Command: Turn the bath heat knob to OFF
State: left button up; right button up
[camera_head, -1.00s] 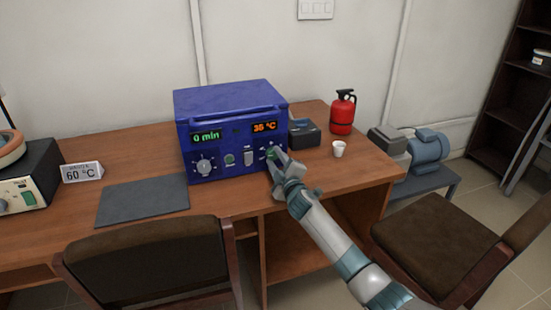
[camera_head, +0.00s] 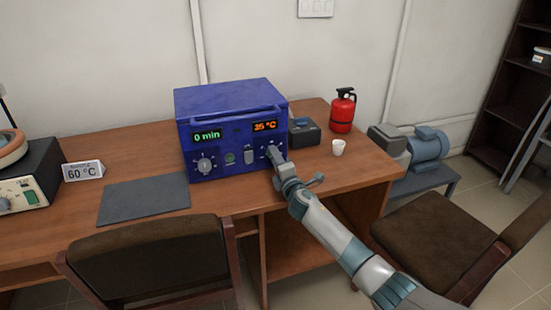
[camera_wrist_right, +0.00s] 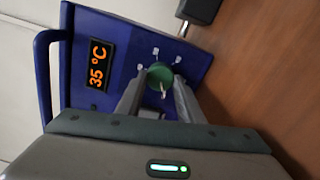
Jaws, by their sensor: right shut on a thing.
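The blue bath unit (camera_head: 232,128) stands on the desk, its front facing me. It shows a green "0 min" display (camera_head: 207,135) and an orange "35 °C" display (camera_head: 265,126). In the right wrist view the green heat knob (camera_wrist_right: 160,74) sits on the panel beside the orange display (camera_wrist_right: 98,64), with small white marks around it and a pale pointer toward the picture's bottom. My right gripper (camera_head: 275,156) is at this knob, its fingers shut on the knob's two sides (camera_wrist_right: 159,95). In the head view the gripper mostly hides the knob. My left gripper is out of view.
A dial (camera_head: 205,166), a green button (camera_head: 230,158) and a switch (camera_head: 249,155) share the panel. A dark box (camera_head: 303,132), a red extinguisher (camera_head: 342,112) and a white cup (camera_head: 338,147) stand to the right. A grey mat (camera_head: 144,199) lies in front left. Chairs stand before the desk.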

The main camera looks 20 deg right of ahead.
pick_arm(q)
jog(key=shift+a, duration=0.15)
pick_arm(e)
jog(key=shift+f, duration=0.15)
jog(key=o, duration=1.1)
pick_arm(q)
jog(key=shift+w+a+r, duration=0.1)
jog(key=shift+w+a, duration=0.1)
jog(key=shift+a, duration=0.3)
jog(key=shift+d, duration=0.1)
